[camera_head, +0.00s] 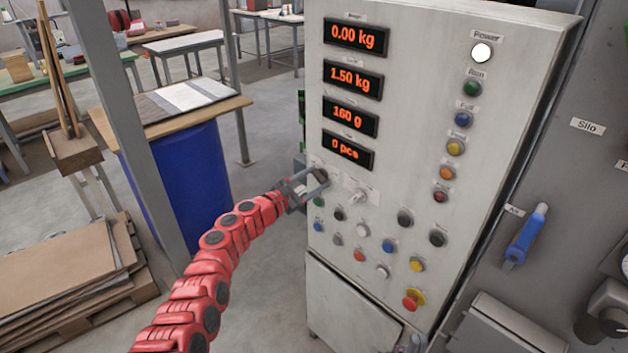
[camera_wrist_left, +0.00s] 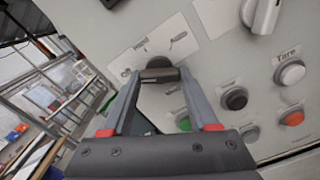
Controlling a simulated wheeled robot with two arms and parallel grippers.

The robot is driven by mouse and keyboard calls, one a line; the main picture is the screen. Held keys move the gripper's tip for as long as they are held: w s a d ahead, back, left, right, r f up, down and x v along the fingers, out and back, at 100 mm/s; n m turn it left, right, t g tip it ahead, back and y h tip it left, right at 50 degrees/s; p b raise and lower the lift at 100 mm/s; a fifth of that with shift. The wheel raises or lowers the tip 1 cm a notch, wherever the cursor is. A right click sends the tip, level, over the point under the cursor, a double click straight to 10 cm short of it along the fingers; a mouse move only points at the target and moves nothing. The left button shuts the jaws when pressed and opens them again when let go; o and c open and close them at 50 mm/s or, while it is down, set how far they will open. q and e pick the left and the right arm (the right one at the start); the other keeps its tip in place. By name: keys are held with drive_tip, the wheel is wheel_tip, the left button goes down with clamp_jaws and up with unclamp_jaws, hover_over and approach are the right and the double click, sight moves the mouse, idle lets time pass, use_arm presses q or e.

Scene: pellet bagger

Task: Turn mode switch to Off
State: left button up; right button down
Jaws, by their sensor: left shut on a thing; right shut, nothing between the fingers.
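The mode switch is a dark rotary knob (camera_head: 321,175) on the left side of the control panel, below the display reading "0 pce". My left gripper (camera_head: 308,184) is at this knob, its arm coming in from the lower left. In the left wrist view, the fingers (camera_wrist_left: 160,80) are shut on the dark knob (camera_wrist_left: 159,73), one on each side. The knob sits on a white label with position marks; an "Off" mark appears partly visible at its left. The knob's exact pointing direction is hard to tell.
A white rotary switch (camera_head: 357,193) sits just right of the knob. Several push buttons lie below, with a red emergency stop (camera_head: 412,299) at the lower right. The Power lamp (camera_head: 481,52) is lit white. A blue drum (camera_head: 180,180) and a grey post stand left.

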use_arm(q)
drive_tip(key=shift+f, duration=0.1)
drive_tip(key=o, duration=1.4)
drive_tip(key=shift+a, duration=0.1)
drive_tip(key=shift+p+v, duration=1.45)
drive_tip(key=shift+v, duration=7.2)
